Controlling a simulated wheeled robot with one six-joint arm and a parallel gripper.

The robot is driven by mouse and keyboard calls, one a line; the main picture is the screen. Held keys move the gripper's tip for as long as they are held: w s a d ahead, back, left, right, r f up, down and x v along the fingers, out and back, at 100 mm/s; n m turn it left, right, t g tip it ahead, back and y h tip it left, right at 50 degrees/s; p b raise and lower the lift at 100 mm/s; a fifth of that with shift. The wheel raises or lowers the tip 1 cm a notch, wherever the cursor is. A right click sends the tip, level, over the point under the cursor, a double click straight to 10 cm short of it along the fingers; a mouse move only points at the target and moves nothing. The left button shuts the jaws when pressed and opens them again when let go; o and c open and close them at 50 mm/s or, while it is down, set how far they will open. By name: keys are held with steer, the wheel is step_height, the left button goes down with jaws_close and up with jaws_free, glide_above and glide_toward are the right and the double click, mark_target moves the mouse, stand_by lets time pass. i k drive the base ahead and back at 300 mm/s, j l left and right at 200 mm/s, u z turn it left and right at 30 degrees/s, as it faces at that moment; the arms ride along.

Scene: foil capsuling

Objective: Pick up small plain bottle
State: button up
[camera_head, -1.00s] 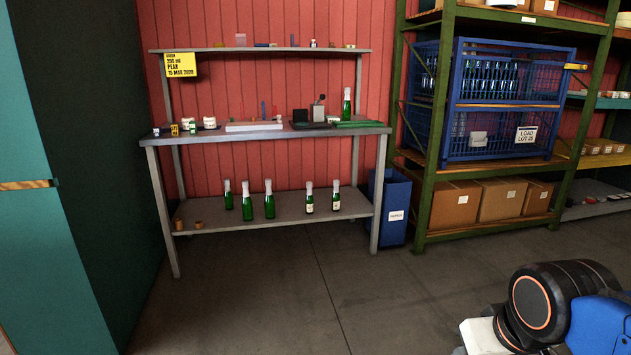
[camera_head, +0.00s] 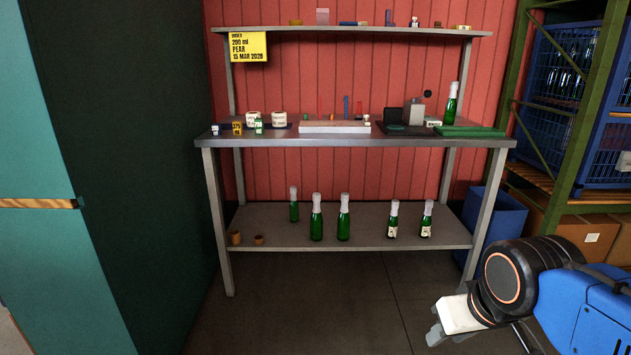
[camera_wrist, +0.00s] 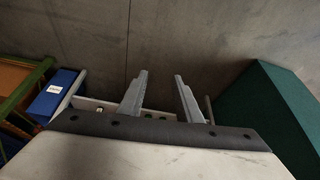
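Three green bottles without visible labels stand upright on the bench's lower shelf: one at the left (camera_head: 294,206), which looks smaller or farther back, and two nearer ones (camera_head: 316,219) (camera_head: 343,218). Two labelled green bottles (camera_head: 393,220) (camera_head: 426,220) stand to their right. Another green bottle (camera_head: 452,105) stands on the bench top at the right; I cannot tell if it is labelled. My gripper shows at the lower right of the head view, well in front of the bench and touching nothing. In the wrist view my gripper (camera_wrist: 161,76) is open and empty, its fingers spread apart.
The grey bench (camera_head: 360,142) carries labels, blocks and a green mat (camera_head: 470,131). Small brown cups (camera_head: 236,238) sit on the lower shelf's left. A blue bin (camera_head: 495,215) and a green rack stand at the right, a dark wall at the left. The floor in front is clear.

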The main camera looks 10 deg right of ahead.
mark_target(451, 108)
steer(key=i+z, duration=0.2)
steer(key=i, duration=0.25)
steer(key=i+j+z, duration=0.15)
steer(key=i, duration=0.25)
steer(key=i+j+z, duration=0.2)
steer(key=i, duration=0.2)
steer(key=i+j+z, duration=0.15)
steer(key=i, duration=0.25)
